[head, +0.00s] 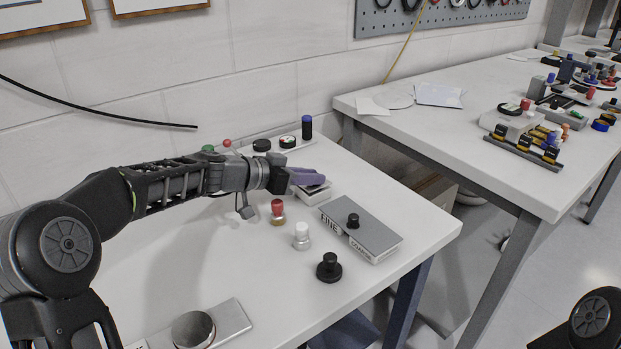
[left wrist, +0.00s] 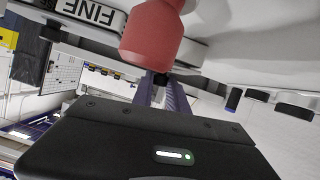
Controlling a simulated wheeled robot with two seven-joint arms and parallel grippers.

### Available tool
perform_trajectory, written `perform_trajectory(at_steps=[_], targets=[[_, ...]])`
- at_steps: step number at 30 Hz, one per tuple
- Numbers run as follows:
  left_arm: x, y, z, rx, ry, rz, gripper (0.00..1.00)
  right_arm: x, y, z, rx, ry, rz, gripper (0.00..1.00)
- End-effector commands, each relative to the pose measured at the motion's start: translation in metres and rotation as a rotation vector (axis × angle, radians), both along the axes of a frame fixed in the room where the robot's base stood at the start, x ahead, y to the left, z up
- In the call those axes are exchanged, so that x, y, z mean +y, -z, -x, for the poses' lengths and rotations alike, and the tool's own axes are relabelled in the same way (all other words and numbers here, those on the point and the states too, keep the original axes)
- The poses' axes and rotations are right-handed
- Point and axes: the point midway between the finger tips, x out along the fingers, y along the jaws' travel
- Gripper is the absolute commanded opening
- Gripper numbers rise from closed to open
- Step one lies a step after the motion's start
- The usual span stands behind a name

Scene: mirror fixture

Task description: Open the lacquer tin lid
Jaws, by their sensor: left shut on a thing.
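My left gripper (head: 312,180) reaches in from the left with its purple fingers low over a small light block (head: 313,196) near the back of the table. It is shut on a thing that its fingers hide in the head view. In the left wrist view the purple fingers (left wrist: 165,98) are mostly behind a red cap (left wrist: 152,38) and the black gripper body. A red-capped piece (head: 277,206) stands just in front of the gripper in the head view. I cannot tell which thing is the lacquer tin or its lid. My right gripper is out of view.
A grey box (head: 375,232) marked FINE and COARSE carries a black knob. A white-capped piece (head: 302,242) and a black knob (head: 329,268) stand in front. A metal cup (head: 193,330) sits near the front. A second table (head: 440,125) stands to the right.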

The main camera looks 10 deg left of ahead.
Motion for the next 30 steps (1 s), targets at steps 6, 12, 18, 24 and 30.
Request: perform_trajectory(at_steps=[6, 12, 18, 24, 30], targets=[[0.006, -0.006, -0.004, 0.098, -0.002, 0.118, 0.00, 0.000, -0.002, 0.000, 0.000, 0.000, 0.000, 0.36], [0.011, -0.012, -0.009, 0.216, 0.000, 0.260, 0.00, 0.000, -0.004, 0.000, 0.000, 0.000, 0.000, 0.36], [0.019, -0.018, -0.015, 0.336, -0.001, 0.406, 0.00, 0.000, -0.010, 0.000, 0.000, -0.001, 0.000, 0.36], [0.026, -0.021, -0.022, 0.459, -0.001, 0.553, 0.00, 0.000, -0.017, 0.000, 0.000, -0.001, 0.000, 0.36], [0.034, -0.023, -0.028, 0.580, -0.001, 0.700, 0.00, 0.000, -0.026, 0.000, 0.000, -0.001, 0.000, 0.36]])
